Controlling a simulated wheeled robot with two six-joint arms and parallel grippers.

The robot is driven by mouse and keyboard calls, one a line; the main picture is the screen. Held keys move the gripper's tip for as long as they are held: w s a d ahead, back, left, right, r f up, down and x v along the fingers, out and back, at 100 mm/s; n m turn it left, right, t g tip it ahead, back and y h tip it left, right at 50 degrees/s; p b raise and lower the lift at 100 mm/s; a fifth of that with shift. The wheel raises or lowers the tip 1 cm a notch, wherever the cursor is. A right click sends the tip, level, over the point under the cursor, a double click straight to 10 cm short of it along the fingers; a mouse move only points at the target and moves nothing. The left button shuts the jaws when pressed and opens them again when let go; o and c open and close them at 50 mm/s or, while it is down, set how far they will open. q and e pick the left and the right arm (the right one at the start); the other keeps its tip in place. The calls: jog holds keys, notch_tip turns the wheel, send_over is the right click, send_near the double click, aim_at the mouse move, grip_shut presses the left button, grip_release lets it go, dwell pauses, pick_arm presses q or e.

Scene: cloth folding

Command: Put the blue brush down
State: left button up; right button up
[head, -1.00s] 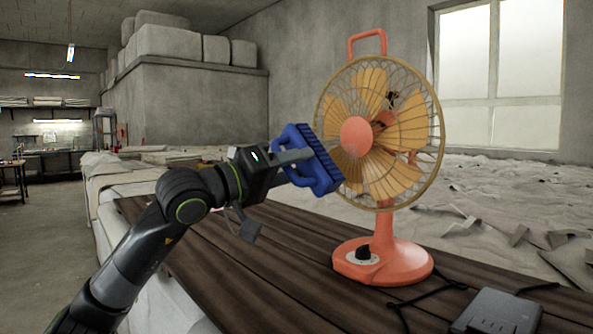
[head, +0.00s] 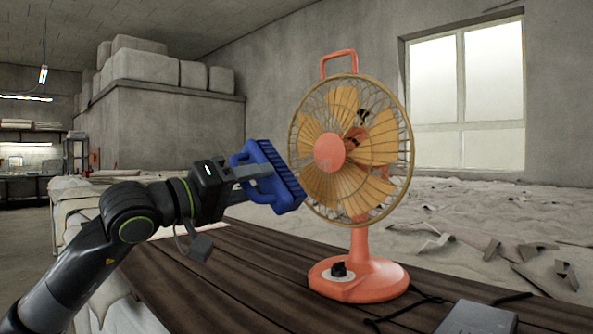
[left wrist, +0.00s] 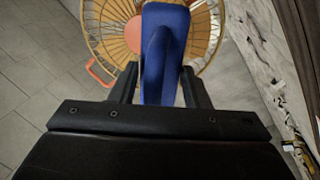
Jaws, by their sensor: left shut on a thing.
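The blue brush (head: 268,176) is in the air in the head view, left of the fan head and above the wooden table (head: 215,275). My left gripper (head: 258,172) is shut on its handle, and the bristle side faces the fan. In the left wrist view the blue brush (left wrist: 164,55) stands between the two dark fingers of my left gripper (left wrist: 158,85), with the fan behind it. From these views I cannot tell whether the brush touches the fan's cage. My right gripper is not in view.
An orange fan (head: 352,150) with a wire cage stands on the table, right of the brush. A grey box (head: 476,318) and a black cord (head: 405,308) lie at the front right. The table's left part is bare.

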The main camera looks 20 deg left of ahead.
pick_arm(q)
jog(key=shift+w, duration=0.1)
jog(key=f+p+x, duration=0.1)
jog(key=p+x, duration=0.6)
jog(key=x, duration=0.1)
jog(key=shift+w+a+p, duration=0.25)
jog(key=shift+w+p, duration=0.1)
jog(key=shift+w, duration=0.2)
dwell(0.3)
